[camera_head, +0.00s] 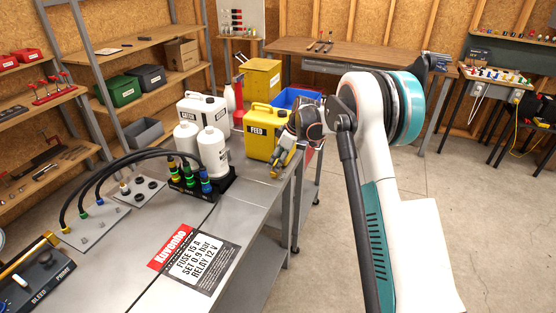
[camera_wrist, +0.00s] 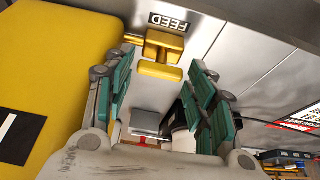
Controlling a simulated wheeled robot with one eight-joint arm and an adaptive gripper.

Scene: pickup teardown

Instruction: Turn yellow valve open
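The yellow valve (camera_wrist: 163,46) shows in the wrist view as a blocky yellow body with a separate yellow bar just below it, beside a black FEED label (camera_wrist: 174,22). My gripper (camera_wrist: 162,64) is open, with its teal-padded fingers apart to the left and right of the valve in that picture. Whether the pads touch the valve I cannot tell; no grip shows. In the head view my gripper (camera_head: 284,160) is low over the bench's right edge, beside the yellow FEED canister (camera_head: 262,130). Yellow parts show at its fingers there, but the valve is not clearly made out.
The yellow canister (camera_wrist: 50,70) is close on the left in the wrist view. White bottles (camera_head: 214,154) and a black block with hoses (camera_head: 200,186) stand on the metal bench (camera_head: 255,215). A blue bin (camera_head: 296,97) is behind my gripper. Open floor lies right.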

